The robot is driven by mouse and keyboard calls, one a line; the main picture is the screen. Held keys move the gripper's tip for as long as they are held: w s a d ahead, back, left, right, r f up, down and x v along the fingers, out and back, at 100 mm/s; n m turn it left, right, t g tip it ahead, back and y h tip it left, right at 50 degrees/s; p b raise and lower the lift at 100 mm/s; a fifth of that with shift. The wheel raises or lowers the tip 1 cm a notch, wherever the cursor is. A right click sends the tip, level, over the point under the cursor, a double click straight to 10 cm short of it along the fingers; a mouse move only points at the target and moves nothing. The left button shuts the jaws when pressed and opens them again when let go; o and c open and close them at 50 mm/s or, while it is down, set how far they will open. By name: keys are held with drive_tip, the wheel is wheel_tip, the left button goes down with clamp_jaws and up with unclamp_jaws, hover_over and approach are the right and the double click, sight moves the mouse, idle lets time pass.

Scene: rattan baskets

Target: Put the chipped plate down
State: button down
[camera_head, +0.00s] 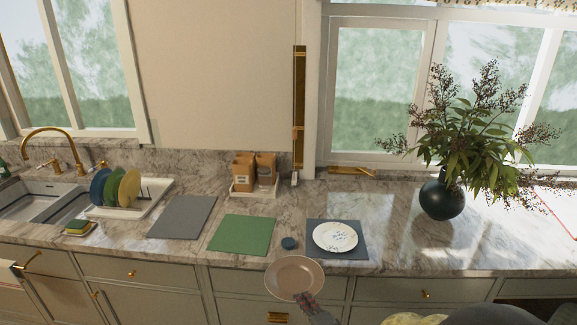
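A cream plate with a thin brown rim (293,272) is held in front of the counter's front edge, its face turned up toward the camera. My gripper (306,298) is shut on the plate's near right edge; its fingertips are small and partly hidden. I cannot make out a chip on this plate. A second plate, white with blue marks (335,237), lies on a dark blue-grey mat (360,253) on the counter, behind and to the right of the held plate.
A green mat (242,235) and a grey mat (183,217) lie bare on the marble counter. A small dark teal round object (289,243) sits between mats. A dish rack (147,201) with several plates is left, a vase (441,199) right.

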drive_tip(key=s+d+f+m+h, duration=0.1)
drive_tip(key=d+f+m+h, duration=0.1)
drive_tip(key=d+f, duration=0.4)
drive_tip(key=s+d+f+m+t+h, duration=0.1)
drive_tip(key=s+d+f+m+h, duration=0.1)
drive_tip(key=d+f, duration=0.5)
drive_tip(key=shift+d+f+h, duration=0.25)
drive_tip(key=shift+d+h, duration=0.25)
drive_tip(key=shift+d, duration=0.4)
